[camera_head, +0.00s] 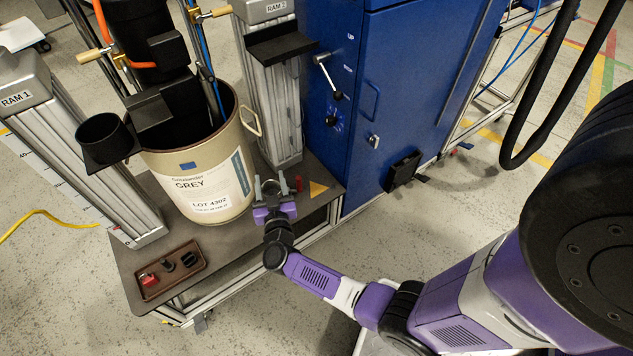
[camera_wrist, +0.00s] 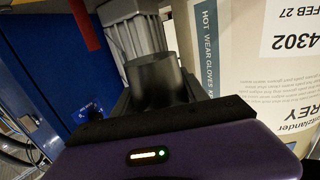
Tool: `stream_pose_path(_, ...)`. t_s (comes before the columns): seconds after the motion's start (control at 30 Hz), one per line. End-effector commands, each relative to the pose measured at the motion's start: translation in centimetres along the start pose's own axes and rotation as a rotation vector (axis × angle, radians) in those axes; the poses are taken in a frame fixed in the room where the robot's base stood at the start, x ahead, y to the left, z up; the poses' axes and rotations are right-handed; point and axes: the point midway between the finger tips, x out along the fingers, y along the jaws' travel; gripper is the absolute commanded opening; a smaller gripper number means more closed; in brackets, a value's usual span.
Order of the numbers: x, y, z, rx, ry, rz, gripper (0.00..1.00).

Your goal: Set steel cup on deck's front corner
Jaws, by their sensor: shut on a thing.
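My gripper (camera_head: 270,187) is low over the right part of the dark deck (camera_head: 228,246), just right of the large drum. It is shut on the steel cup, a small grey cup (camera_head: 271,190) mostly hidden by the fingers in the head view. In the wrist view the cup shows as a dark grey round shape (camera_wrist: 157,80) above the purple gripper body. I cannot tell whether the cup's base touches the deck. A yellow triangle (camera_head: 318,189) marks the deck's right front corner, to the right of my gripper.
The cream drum (camera_head: 205,185) stands close left of my gripper. The RAM 2 column (camera_head: 275,110) and blue cabinet (camera_head: 350,100) rise behind and right. A small red item (camera_head: 298,184) is beside the gripper. A brown tray (camera_head: 172,270) with small parts lies at the deck's left front.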

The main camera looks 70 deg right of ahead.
Motion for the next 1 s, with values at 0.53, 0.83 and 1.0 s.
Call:
stream_pose_path(0.53, 7.2, 11.1, 0.0, -0.001, 0.002, 0.004, 0.03)
stream_pose_path(0.83, 10.3, 15.5, 0.8, -0.003, -0.001, -0.001, 0.03)
stream_pose_path(1.0, 10.4, 15.4, 3.5, -0.003, -0.001, -0.002, 0.03)
